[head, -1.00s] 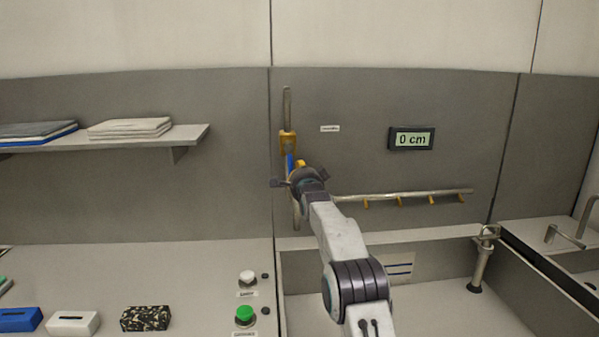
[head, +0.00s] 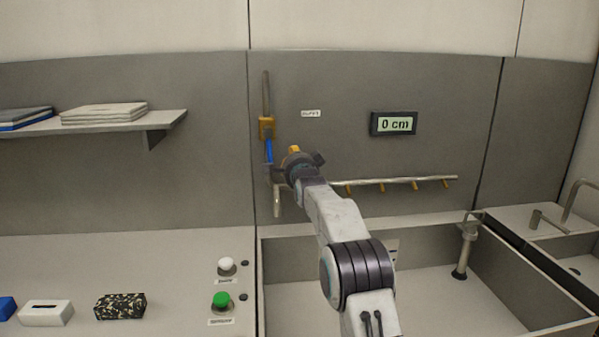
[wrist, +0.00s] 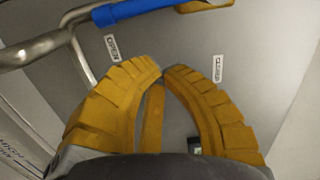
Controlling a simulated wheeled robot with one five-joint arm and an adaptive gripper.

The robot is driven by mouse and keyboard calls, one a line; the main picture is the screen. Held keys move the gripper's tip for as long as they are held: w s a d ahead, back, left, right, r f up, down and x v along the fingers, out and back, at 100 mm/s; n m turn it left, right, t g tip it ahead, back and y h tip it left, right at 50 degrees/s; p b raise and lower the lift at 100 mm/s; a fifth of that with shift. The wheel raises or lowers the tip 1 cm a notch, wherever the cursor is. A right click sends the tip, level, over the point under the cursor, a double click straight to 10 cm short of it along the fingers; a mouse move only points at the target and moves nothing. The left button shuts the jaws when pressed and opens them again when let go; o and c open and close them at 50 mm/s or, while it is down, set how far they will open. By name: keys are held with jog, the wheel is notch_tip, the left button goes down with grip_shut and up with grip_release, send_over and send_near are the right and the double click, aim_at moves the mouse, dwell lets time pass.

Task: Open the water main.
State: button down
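The water main is a vertical pipe (head: 266,92) on the back wall with a brass valve (head: 266,128) and a blue lever (head: 268,151). The lever points down, in line with the pipe. In the wrist view the lever (wrist: 150,9) crosses the top, its end near the OPEN label (wrist: 112,47); the CLOSED label (wrist: 218,68) is farther right. My gripper (head: 291,153) is just right of the lever, apart from it.
A horizontal pipe with several brass taps (head: 400,183) runs to the right above a basin (head: 480,315). A display (head: 394,124) reads 0 cm. A white button (head: 227,265) and a green button (head: 221,300) are on the left counter. A shelf (head: 165,122) holds folded cloths.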

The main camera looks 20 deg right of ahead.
jog(key=s+a+b, duration=0.1)
jog(key=s+b, duration=0.2)
jog(key=s, duration=0.5)
jog(key=shift+s, duration=0.1)
dwell(0.6)
